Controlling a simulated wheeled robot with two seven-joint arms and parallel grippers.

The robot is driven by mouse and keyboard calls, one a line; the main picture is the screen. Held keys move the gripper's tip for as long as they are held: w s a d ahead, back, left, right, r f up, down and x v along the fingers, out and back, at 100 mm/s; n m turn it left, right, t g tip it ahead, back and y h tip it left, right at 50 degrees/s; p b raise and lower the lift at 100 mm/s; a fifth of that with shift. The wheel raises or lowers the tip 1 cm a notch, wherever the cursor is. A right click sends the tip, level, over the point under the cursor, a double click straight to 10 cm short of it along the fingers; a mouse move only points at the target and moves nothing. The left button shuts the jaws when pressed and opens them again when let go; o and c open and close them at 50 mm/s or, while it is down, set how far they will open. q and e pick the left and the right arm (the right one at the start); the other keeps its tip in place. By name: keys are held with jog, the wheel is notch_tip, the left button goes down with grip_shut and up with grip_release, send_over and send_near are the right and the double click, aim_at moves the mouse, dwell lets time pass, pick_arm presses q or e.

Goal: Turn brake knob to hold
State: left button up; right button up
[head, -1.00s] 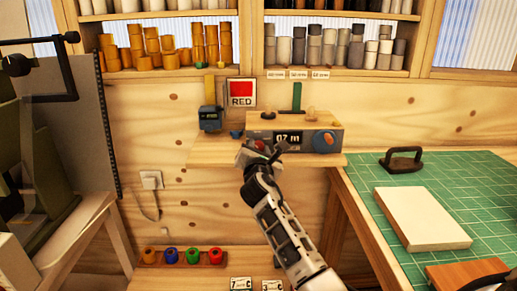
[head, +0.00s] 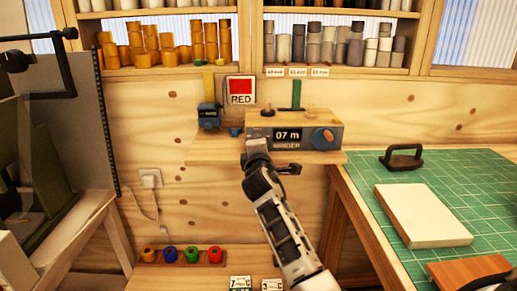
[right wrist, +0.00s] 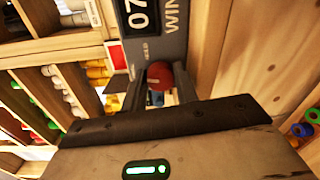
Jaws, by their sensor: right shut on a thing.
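The winder (head: 308,140) is a grey box with a wooden top on the wall shelf, its display reading 07 m. In the right wrist view its front (right wrist: 150,22) appears turned sideways, with a small label that seems to read HOLD beside the red brake knob (right wrist: 158,75). My right gripper (head: 256,148) is at the left part of the winder's front and hides the knob in the head view. In the right wrist view my right gripper (right wrist: 161,88) is shut on the red knob, one finger on each side. A pale mark shows on the knob's face. My left gripper is out of view.
A blue device (head: 209,117) and a RED sign (head: 241,91) are to the left. Roll shelves (head: 340,48) hang above. A green mat (head: 450,195) covers the bench at right.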

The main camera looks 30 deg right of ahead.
jog(key=m, duration=0.2)
jog(key=shift+f+m+b, duration=0.2)
jog(key=shift+m+b, duration=0.1)
jog(key=shift+m, duration=0.1)
jog(key=m, duration=0.2)
jog(key=shift+m+b, duration=0.3)
jog(key=shift+b, duration=0.05)
jog(key=m, duration=0.2)
jog(key=shift+m+b, duration=0.3)
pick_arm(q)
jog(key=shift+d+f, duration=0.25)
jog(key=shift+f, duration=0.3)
pick_arm(e)
jog(key=shift+m, duration=0.6)
jog(key=shift+y, duration=0.3)
jog(key=o, duration=1)
jog(key=shift+r, duration=0.1)
jog(key=shift+c, duration=0.2)
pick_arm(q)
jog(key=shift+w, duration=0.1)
